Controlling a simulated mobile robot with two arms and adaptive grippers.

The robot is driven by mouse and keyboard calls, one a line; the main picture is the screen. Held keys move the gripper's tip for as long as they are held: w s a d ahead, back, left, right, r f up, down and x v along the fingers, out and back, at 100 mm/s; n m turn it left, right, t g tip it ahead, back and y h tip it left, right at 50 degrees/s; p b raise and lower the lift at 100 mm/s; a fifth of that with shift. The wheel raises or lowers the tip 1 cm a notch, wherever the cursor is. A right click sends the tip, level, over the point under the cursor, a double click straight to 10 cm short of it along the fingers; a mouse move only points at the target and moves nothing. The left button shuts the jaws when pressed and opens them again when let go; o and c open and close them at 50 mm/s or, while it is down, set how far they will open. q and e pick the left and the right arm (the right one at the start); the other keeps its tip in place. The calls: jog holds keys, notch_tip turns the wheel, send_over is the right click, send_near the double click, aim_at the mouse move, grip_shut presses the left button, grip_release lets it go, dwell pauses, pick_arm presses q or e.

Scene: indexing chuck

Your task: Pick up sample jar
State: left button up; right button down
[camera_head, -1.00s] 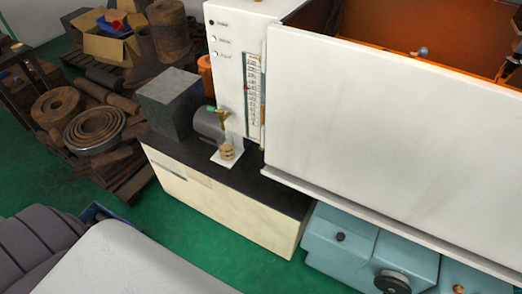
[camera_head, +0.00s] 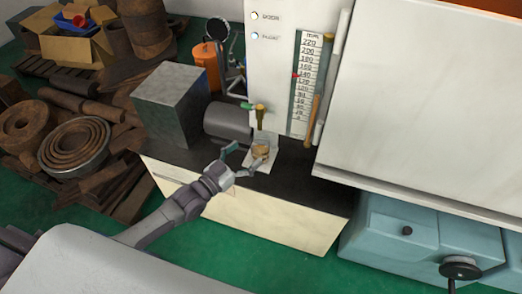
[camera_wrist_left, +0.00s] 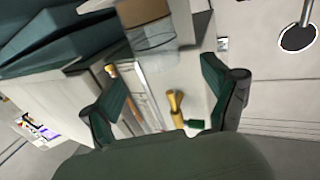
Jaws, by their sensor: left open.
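The sample jar (camera_head: 261,149) is a small jar with brown content or top, standing upright on a white pad (camera_head: 262,168) below a brass tap (camera_head: 260,115). In the left wrist view the clear jar (camera_wrist_left: 152,32) is at the top, partly cut off, beyond the fingertips. My left gripper (camera_head: 240,160) is open and empty, just left of and in front of the jar, with its fingers pointing toward it. It also shows in the left wrist view (camera_wrist_left: 162,78), with the brass tap (camera_wrist_left: 175,106) between the fingers. My right gripper is not in view.
A grey block (camera_head: 172,105) and a dark cylinder (camera_head: 228,122) stand left of the jar on the black-topped bench (camera_head: 295,180). A white panel with a scale (camera_head: 304,85) rises behind. A large white cover (camera_head: 425,110) is at right. Rusty parts lie at left.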

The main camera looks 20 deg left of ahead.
aim_at(254, 146)
pick_arm(q)
jog(key=x, duration=0.6)
jog(key=shift+w+d+r, duration=0.2)
jog(key=shift+w, duration=0.1)
jog(key=c, duration=1.3)
jog(key=shift+c, duration=0.6)
jog(key=shift+r, duration=0.15)
